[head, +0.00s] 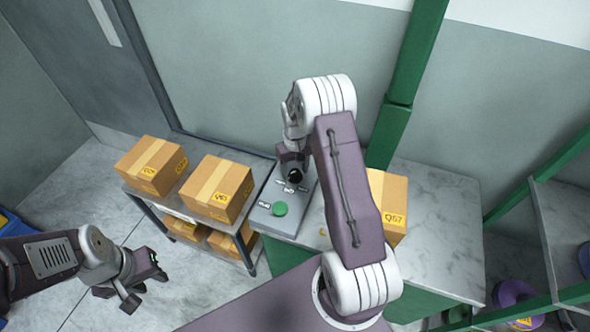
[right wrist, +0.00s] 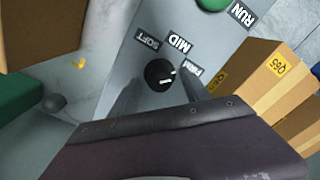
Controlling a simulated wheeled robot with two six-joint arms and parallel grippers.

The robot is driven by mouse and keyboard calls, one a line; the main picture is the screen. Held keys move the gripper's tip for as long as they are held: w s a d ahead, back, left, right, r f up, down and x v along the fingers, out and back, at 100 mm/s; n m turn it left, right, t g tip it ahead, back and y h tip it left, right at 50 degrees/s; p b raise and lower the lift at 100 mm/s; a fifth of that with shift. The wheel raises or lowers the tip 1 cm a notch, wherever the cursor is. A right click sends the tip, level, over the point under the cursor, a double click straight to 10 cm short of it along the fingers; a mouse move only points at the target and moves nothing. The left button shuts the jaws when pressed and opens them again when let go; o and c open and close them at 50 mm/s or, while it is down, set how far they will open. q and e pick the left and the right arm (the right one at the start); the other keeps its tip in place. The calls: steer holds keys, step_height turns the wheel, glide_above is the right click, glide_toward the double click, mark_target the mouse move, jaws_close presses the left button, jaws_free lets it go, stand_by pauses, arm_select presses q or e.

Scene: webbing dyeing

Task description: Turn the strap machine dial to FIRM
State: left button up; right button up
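The strap machine (head: 273,224) is a grey box on the counter. Its black dial (head: 295,174) has SOFT, MID and FIRM labels around it. In the right wrist view, the dial (right wrist: 157,75) has a white mark that points right, toward the FIRM label (right wrist: 191,73). My right gripper (head: 292,158) is over the dial. In the right wrist view, its fingers (right wrist: 159,92) are apart, one on each side of the dial, with gaps visible. My left gripper (head: 147,287) is open and empty at the lower left, away from the machine.
A green button (head: 280,209) sits beside the dial, near the RUN label (right wrist: 236,15). A cardboard box (head: 390,205) stands right of the machine on the marble counter (head: 440,235). More boxes (head: 218,188) fill a shelf on the left. A green post (head: 400,90) rises behind.

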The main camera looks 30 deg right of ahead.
mark_target(295, 171)
step_height(295, 171, up, 9)
stand_by(0.5)
